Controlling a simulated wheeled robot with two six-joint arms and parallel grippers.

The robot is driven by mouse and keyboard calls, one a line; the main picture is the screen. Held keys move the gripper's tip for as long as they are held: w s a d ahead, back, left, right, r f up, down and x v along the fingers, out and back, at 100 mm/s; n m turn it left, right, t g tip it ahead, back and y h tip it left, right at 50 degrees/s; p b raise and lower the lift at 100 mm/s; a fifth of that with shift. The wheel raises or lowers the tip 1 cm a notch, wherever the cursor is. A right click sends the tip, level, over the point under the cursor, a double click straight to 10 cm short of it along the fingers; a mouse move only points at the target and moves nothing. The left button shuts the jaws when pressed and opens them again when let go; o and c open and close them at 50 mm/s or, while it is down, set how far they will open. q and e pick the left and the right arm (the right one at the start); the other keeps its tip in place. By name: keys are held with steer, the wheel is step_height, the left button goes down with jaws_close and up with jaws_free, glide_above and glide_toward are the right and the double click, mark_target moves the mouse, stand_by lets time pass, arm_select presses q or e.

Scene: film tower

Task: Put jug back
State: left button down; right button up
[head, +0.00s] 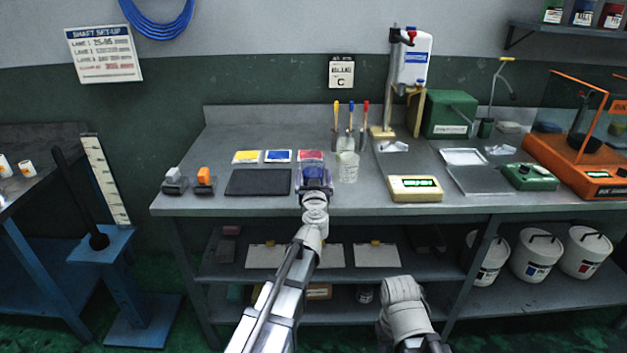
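A clear jug-like vessel with markings (349,166) stands upright on the grey bench, near its front middle. My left arm reaches up from the bottom, and its gripper (315,178) is at the bench's front edge, just left of the clear vessel. The wrist hides much of this gripper, so I cannot tell whether its fingers are open or hold something. A dark bluish-purple shape shows at its tip. My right arm is low in front of the lower shelves, and its fingers do not show.
Yellow, blue and red cards lie behind a dark mat (258,182). Colour-handled tools stand behind the clear vessel. A yellow scale (415,188) sits to the right, before a stand with a white tank (414,57). An orange-framed machine (570,150) fills the right end. White buckets stand below.

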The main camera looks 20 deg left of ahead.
arm_select(q)
steer(key=shift+f, duration=0.1)
jaws_free()
steer(key=shift+s, duration=0.2)
steer(key=v, duration=1.1)
steer(key=shift+s+d, duration=0.15)
steer(key=shift+s, duration=0.15)
